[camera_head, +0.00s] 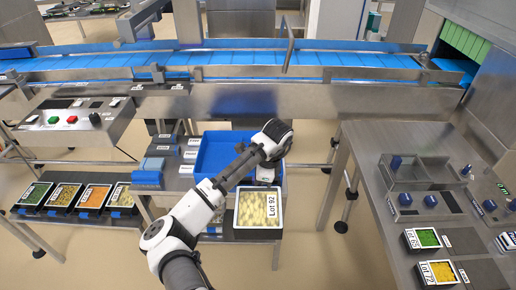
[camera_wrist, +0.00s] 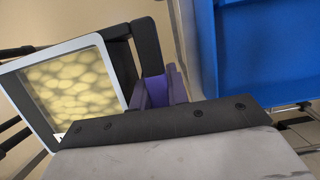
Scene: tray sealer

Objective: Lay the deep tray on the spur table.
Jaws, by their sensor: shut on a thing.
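A white-rimmed tray of pale yellow pieces, labelled Lot 92 (camera_head: 258,208), is at the front right of the low middle table (camera_head: 215,238); I take it as the deep tray. My gripper (camera_head: 265,183) is at its far edge, shut on it. In the wrist view the tray (camera_wrist: 68,88) lies left of the purple finger pads (camera_wrist: 160,90), tilted in the picture. The exact grip is partly hidden, and I cannot tell whether the tray's underside touches the table. No table is marked as the spur table.
A blue crate (camera_head: 212,150) stands just behind the tray. Several small filled trays (camera_head: 64,196) sit on a rack at left. A steel table (camera_head: 375,172) at right holds bins and two small trays. A blue conveyor (camera_head: 220,62) crosses the back.

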